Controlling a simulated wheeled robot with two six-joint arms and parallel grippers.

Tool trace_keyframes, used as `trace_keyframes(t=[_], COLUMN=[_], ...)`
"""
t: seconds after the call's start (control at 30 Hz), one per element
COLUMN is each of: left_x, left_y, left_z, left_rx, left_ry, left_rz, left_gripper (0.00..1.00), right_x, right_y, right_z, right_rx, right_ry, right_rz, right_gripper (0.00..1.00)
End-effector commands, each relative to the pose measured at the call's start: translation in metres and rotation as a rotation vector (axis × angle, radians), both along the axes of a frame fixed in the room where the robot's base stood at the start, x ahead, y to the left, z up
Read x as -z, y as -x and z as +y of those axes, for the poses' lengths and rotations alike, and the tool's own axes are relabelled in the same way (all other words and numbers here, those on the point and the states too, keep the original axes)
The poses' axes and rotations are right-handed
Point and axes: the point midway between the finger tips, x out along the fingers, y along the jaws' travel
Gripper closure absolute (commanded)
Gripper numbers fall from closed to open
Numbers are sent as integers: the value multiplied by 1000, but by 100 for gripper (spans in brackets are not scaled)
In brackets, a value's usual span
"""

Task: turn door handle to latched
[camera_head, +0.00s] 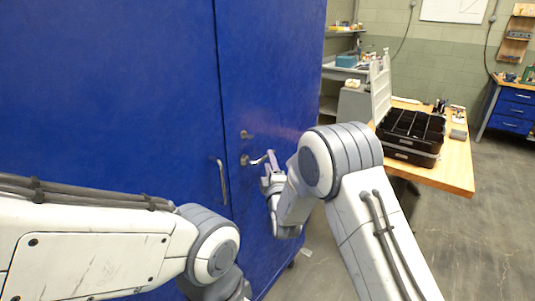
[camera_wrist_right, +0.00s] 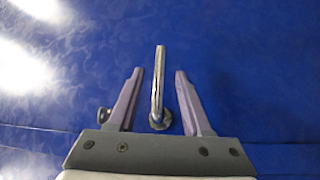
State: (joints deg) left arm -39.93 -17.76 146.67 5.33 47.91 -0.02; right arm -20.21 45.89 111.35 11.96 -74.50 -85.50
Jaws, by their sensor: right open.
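The blue door (camera_head: 270,85) fills the middle of the head view. Its silver lever handle (camera_head: 256,160) points right from a round base, roughly level or tipped slightly up. My right gripper (camera_head: 270,161) is at the lever's free end. In the right wrist view the lever (camera_wrist_right: 158,85) lies between the two open fingers of my right gripper (camera_wrist_right: 158,72), with a gap on both sides. My left arm shows at lower left, but its gripper is out of view.
A wooden table (camera_head: 455,170) with a black divided tray (camera_head: 408,152) stands at right. Grey floor (camera_head: 480,240) is clear at lower right.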

Motion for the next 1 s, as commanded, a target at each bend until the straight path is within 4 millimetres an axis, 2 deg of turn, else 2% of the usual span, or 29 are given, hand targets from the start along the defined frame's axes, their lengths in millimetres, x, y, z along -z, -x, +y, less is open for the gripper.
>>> trace_keyframes(t=[0.1,0.3,0.63,0.67,0.73,0.8,1.0], left_x=[-6,-9,-9,-9,-9,-9,-9], left_y=[0,0,0,0,0,0,0], left_z=[0,0,0,0,0,0,0], left_rx=[0,0,0,0,0,0,0], left_ry=[0,0,0,0,0,0,0], left_rz=[0,0,0,0,0,0,0], left_gripper=[100,100,100,100,100,100,100], right_x=[-4,-5,-5,-5,-5,-5,-5], right_y=[-19,-36,-39,-39,-39,-39,-39], right_z=[2,5,6,6,6,6,6], right_rx=[1,0,-1,-1,-1,-1,-1], right_ry=[-1,-1,-1,-1,-1,-1,-1], right_rz=[-2,0,1,1,1,1,1], right_gripper=[50,50,50,54,81,100,100])
